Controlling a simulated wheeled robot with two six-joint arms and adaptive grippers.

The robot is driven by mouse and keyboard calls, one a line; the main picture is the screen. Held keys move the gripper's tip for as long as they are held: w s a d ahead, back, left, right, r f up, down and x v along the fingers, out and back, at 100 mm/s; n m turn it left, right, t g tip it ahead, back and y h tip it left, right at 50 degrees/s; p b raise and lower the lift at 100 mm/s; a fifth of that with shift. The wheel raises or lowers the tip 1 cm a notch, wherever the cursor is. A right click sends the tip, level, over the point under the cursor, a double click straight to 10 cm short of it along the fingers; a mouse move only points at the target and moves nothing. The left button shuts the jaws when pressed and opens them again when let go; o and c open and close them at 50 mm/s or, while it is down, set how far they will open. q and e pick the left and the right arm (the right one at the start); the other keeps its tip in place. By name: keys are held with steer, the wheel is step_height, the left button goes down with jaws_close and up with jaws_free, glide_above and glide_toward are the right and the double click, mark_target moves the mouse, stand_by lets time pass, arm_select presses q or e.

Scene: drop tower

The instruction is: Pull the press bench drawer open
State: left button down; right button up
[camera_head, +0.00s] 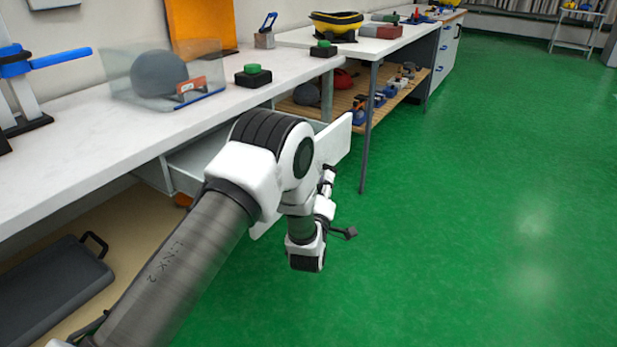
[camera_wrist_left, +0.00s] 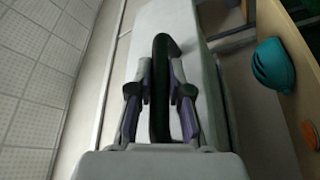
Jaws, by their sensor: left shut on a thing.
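The press bench (camera_head: 120,112) runs along the left in the head view. Its drawer stands out from under the worktop, partly open, with its white front (camera_head: 337,142) showing beyond my left arm. My left gripper (camera_head: 328,182) is at the outer face of that front, partly hidden behind my wrist. In the left wrist view, the fingers of the left gripper (camera_wrist_left: 160,92) are shut on a dark bar handle (camera_wrist_left: 160,65), which lies between them. The pale drawer front (camera_wrist_left: 188,25) is behind the handle. My right gripper is not in view.
A clear guard over a grey dome (camera_head: 160,74) and a green button (camera_head: 253,75) stand on the worktop. A second table with a lower shelf (camera_head: 345,98) and thin leg (camera_head: 367,150) is just beyond the drawer. The green floor (camera_head: 480,200) at right is clear.

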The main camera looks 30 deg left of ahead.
arm_select(q)
steer(key=shift+s+d, duration=0.1)
steer(key=shift+d, duration=0.65)
steer(key=c, duration=1.1)
jaws_free()
steer(key=v, duration=1.2)
